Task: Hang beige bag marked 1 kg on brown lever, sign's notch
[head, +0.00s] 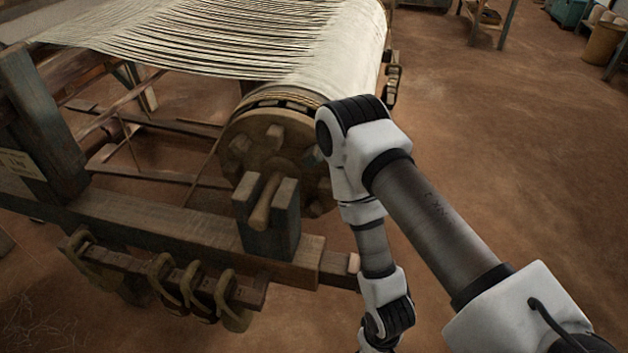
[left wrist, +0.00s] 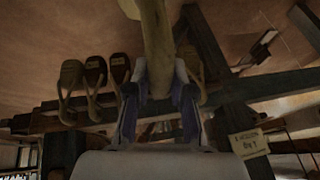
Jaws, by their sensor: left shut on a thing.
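My left gripper (left wrist: 160,92) shows in the left wrist view, shut on a beige, strap-like thing (left wrist: 155,40). That thing runs off the top edge, so its body and any 1 kg mark are hidden. The left gripper is outside the head view. A sign card (left wrist: 248,143) hangs on dark timber at the right of the left wrist view; its writing is not clearly readable. A pale card (head: 17,162) is on the post at left in the head view. I cannot tell for sure which bar is the brown lever. My right gripper is out of view.
Several bags (head: 236,320) hang by loops from a low wooden rail (head: 135,270); they also show in the left wrist view (left wrist: 95,70). The loom's thick beam (head: 170,228), toothed wheel (head: 272,145) and warp roll stand behind it. Open earth floor (head: 510,130) lies right.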

